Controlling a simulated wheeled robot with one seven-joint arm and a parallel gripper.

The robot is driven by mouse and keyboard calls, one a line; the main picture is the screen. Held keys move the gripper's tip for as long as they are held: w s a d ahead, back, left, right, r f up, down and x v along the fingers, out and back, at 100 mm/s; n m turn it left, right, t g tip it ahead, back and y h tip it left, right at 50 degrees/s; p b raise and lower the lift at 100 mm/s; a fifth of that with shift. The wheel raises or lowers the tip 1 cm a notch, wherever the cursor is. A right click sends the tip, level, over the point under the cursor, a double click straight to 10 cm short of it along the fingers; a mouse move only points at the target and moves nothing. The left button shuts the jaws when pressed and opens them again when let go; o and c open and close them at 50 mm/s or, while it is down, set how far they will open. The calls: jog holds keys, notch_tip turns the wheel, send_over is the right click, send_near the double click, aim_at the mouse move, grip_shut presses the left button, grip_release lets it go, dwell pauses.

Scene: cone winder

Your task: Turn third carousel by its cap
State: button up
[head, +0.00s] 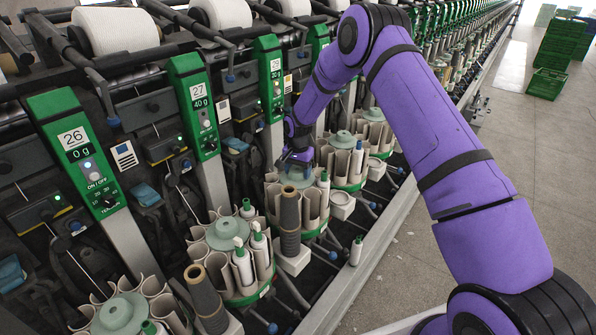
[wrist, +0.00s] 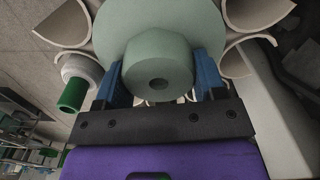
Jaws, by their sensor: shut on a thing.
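The third carousel (head: 312,208) is a ring of beige curved pockets on a green base, with a pale green cap (head: 296,179) in its middle. My gripper (head: 296,166) is over this carousel, at the cap. In the wrist view the round cap (wrist: 158,75) has a dark hole in its centre, and the blue fingers of my gripper (wrist: 160,82) press on its two sides. Beige pockets (wrist: 68,28) ring it. A white bobbin with a green end (wrist: 75,90) stands at the left in the wrist view. The fingertips are partly hidden in the head view.
The second carousel (head: 228,233) and the nearest one (head: 122,314) stand closer, and more stand behind. A dark cone (head: 290,225) stands close in front of the third carousel. Green panels (head: 193,105) rise at the left. The floor at right is open.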

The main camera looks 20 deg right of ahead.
jog(key=m, duration=0.4)
jog(key=shift+s, duration=0.1)
jog(key=m, duration=0.3)
jog(key=shift+m, duration=0.4)
jog(key=m, duration=0.3)
jog(key=shift+s, duration=0.1)
jog(key=shift+s+m, duration=0.1)
jog(key=shift+m, duration=2)
jog(key=o, duration=1.3)
jog(key=shift+r, duration=0.1)
